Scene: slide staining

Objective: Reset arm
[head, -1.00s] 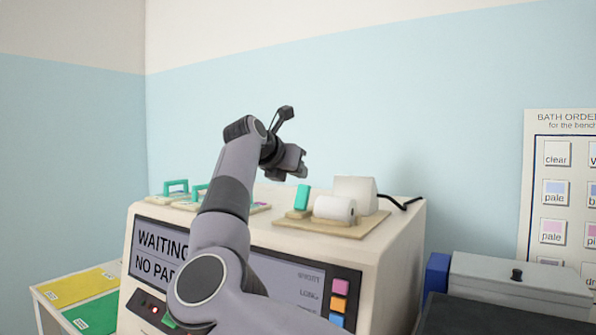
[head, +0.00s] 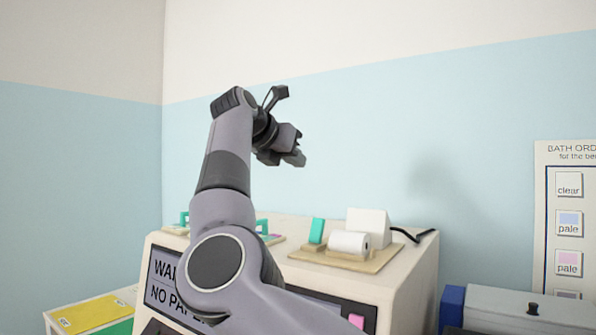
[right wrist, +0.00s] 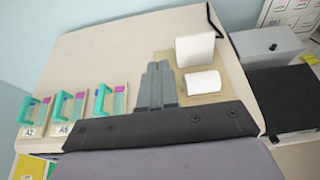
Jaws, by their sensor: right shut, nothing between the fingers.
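My right arm rises in front of the machine in the head view, and its gripper (head: 292,158) hangs in the air above the machine's top, against the blue wall. In the right wrist view the two grey fingers (right wrist: 156,86) lie side by side, shut and empty. They point over the cream machine top (right wrist: 110,55), apart from anything on it. My left gripper is not in view.
On the machine (head: 410,275) stand a paper roll (head: 349,242), a white block (head: 368,224) and a teal piece (head: 317,231). Teal-handled slide holders (right wrist: 63,106) are lined up left. A grey box (head: 520,306) stands right. A chart (head: 568,220) hangs on the wall.

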